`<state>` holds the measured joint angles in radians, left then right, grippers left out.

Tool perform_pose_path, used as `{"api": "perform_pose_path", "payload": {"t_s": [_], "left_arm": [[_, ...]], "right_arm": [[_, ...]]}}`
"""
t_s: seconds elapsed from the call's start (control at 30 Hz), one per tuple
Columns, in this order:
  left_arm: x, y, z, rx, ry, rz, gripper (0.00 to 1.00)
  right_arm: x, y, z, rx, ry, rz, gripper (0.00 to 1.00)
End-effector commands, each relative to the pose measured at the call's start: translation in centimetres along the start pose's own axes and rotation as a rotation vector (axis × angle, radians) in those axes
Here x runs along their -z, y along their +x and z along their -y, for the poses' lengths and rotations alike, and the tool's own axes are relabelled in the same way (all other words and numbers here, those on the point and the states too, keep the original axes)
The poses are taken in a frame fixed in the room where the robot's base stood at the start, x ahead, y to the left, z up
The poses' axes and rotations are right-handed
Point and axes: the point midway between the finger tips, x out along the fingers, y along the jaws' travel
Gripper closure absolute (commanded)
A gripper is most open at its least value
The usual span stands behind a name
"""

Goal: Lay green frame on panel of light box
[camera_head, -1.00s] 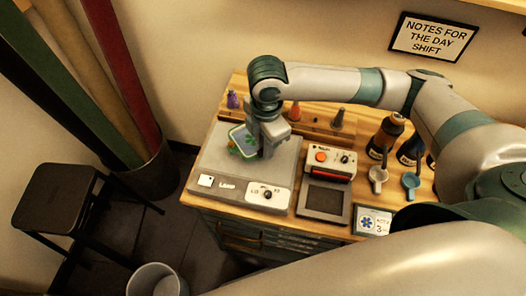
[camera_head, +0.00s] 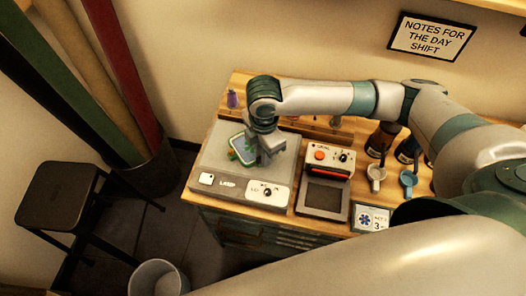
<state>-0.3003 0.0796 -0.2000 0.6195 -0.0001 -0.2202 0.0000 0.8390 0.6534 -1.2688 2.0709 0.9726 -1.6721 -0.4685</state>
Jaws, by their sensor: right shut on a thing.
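The light box (camera_head: 212,172) is a grey slab at the left end of the wooden table, with a "LAMP" label and a knob panel on its front. My right gripper (camera_head: 258,155) is over its panel, pointing down, and shut on the green frame (camera_head: 241,149). The frame has a green rim around a pale middle and sits at or just above the panel; I cannot tell if it touches. The fingers partly hide the frame's right side. My left gripper is not in view.
A device with an orange button (camera_head: 320,155) and a dark plate stands right of the light box. Scoops (camera_head: 376,175), dark bottles (camera_head: 378,142) and a card (camera_head: 372,218) are farther right. A purple bottle (camera_head: 232,98) stands behind the box. A stool (camera_head: 58,195) is on the floor at left.

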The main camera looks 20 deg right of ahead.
Motion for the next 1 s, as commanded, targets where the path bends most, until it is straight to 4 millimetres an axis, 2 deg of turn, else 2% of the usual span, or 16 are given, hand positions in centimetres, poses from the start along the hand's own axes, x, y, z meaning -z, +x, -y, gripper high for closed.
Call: {"api": "perform_pose_path", "payload": {"t_s": [0.07, 0.1, 0.17, 0.5, 0.67, 0.83, 1.0], "left_arm": [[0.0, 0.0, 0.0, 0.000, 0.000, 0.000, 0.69], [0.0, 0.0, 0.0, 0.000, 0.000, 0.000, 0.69], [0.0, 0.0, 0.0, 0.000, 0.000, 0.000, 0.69], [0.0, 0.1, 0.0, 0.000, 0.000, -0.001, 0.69], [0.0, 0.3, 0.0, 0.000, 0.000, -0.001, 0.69], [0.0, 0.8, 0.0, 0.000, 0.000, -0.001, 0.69], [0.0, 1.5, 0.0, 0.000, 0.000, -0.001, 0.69]], "right_arm": [[0.0, 0.0, 0.0, 0.000, 0.000, 0.000, 1.00], [0.0, 0.0, 0.0, 0.000, 0.000, 0.000, 0.79], [0.0, 0.0, 0.0, 0.000, -0.001, 0.000, 0.65], [0.0, -0.1, 0.0, 0.000, 0.000, -0.001, 0.65], [0.1, -0.8, -0.1, -0.002, 0.000, -0.002, 0.65], [0.0, -2.6, -0.1, -0.003, -0.002, -0.001, 0.65], [0.1, -5.5, -0.2, -0.005, -0.002, -0.002, 0.65]]}}
